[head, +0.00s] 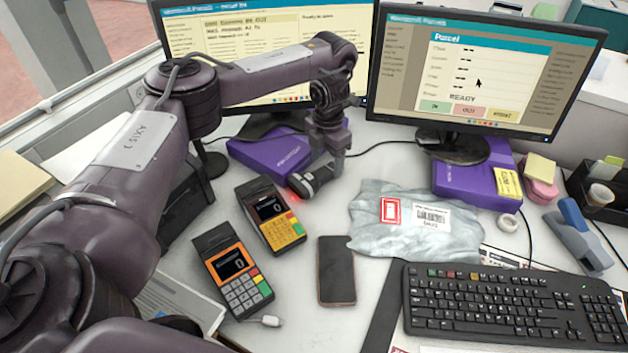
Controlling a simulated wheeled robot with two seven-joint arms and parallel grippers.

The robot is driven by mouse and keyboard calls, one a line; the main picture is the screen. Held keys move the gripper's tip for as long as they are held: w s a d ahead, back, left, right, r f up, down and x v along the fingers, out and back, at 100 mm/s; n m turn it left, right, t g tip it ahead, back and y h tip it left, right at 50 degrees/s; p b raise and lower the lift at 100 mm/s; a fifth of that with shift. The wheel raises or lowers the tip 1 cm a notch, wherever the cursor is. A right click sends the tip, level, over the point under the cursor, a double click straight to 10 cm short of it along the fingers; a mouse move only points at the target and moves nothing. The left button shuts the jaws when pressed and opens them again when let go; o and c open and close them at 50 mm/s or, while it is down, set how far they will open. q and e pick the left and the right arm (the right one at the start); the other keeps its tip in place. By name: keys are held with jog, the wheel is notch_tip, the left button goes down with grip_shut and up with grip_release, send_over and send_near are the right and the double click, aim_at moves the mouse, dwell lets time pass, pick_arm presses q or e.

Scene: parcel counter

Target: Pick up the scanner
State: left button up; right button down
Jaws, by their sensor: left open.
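The scanner (313,183) is a dark handheld device lying on the counter near the middle, with a small red glow at its left end. My left gripper (337,157) reaches down from above at the scanner's right end. Its jaws are open, and the fingers hide part of the scanner. I cannot tell whether they touch it. My right gripper is not in view.
Two card terminals (270,213) (232,270) and a phone (337,270) lie in front of the scanner. A grey parcel bag (385,240) lies to its right. A purple box (262,155) is behind it, below the monitors (480,75). A keyboard (510,305) is at front right.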

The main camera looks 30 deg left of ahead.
aim_at(325, 170)
pick_arm(q)
notch_tip(325, 170, down, 4)
jog(key=shift+w+a, duration=0.1)
jog(key=shift+a, duration=0.05)
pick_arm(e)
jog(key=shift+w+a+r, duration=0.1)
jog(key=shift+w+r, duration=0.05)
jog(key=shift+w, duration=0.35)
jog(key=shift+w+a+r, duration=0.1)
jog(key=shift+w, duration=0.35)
pick_arm(q)
jog(key=c, duration=1.2)
